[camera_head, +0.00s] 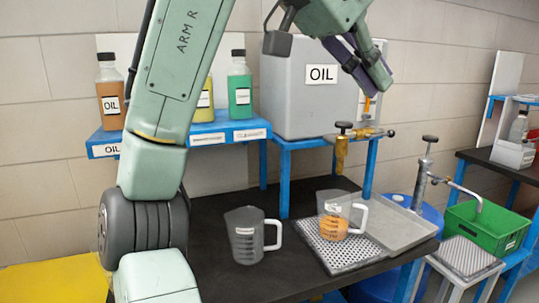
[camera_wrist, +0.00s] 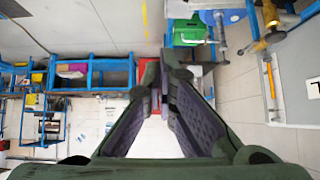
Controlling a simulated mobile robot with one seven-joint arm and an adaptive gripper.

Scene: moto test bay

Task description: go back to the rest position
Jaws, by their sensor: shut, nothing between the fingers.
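My gripper (camera_head: 364,72) is raised in front of the right side of the grey OIL tank (camera_head: 292,92) in the head view, above the brass tap. In the wrist view my gripper (camera_wrist: 170,72) has its fingertips together and holds nothing. My arm crosses the left half of the head view and hides part of the shelf behind it.
A clear jug (camera_head: 338,217) with orange liquid stands on a grated tray (camera_head: 340,255) below the brass tap (camera_head: 342,150). Bottles (camera_head: 110,95) line the blue shelf. A green crate (camera_head: 487,226) is at right.

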